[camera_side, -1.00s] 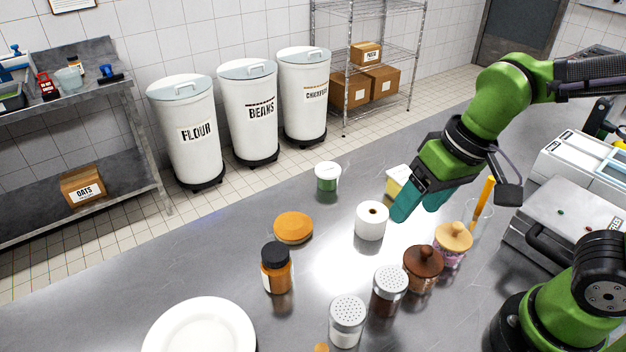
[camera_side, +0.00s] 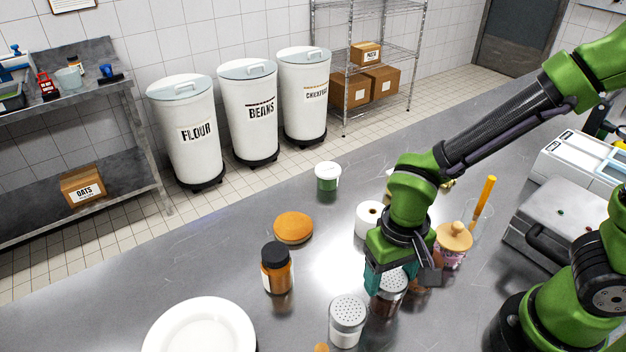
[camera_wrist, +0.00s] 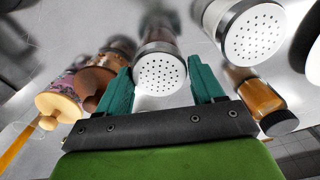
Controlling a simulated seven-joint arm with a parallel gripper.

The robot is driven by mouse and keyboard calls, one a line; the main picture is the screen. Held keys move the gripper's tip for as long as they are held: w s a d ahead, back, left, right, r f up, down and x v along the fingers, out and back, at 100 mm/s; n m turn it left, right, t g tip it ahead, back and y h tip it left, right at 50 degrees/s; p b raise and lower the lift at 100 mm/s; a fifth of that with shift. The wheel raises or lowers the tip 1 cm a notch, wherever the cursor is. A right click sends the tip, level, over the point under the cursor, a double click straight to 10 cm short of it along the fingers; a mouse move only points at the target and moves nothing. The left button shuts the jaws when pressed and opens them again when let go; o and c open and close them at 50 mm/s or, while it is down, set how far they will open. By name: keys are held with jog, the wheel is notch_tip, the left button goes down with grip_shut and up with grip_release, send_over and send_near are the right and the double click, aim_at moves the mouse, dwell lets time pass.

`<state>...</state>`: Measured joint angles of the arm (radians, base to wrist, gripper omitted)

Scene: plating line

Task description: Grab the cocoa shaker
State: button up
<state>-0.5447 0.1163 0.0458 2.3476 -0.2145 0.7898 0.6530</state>
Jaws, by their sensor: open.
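The cocoa shaker (camera_side: 384,306), a clear jar with dark brown contents and a perforated metal lid, stands upright on the steel counter. My gripper (camera_side: 381,284) is down at its lid, with a teal finger covering part of it in the side view. In the wrist view the shaker (camera_wrist: 160,70) shows its perforated lid between the two open teal fingers of my gripper (camera_wrist: 163,82). The fingers stand on either side of it, and I cannot tell whether either touches it.
A second perforated-lid shaker (camera_side: 347,320) with pale contents stands close on the left. A brown-lidded jar (camera_wrist: 98,85) and a wooden-lidded jar (camera_side: 453,243) stand close on the right. An orange jar (camera_side: 277,268), white plate (camera_side: 200,330) and white roll (camera_side: 368,219) are nearby.

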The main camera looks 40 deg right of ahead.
jog(key=shift+s+f, duration=0.1)
jog(key=shift+f, duration=2.8)
jog(key=c, duration=0.8)
jog(key=shift+o, duration=0.2)
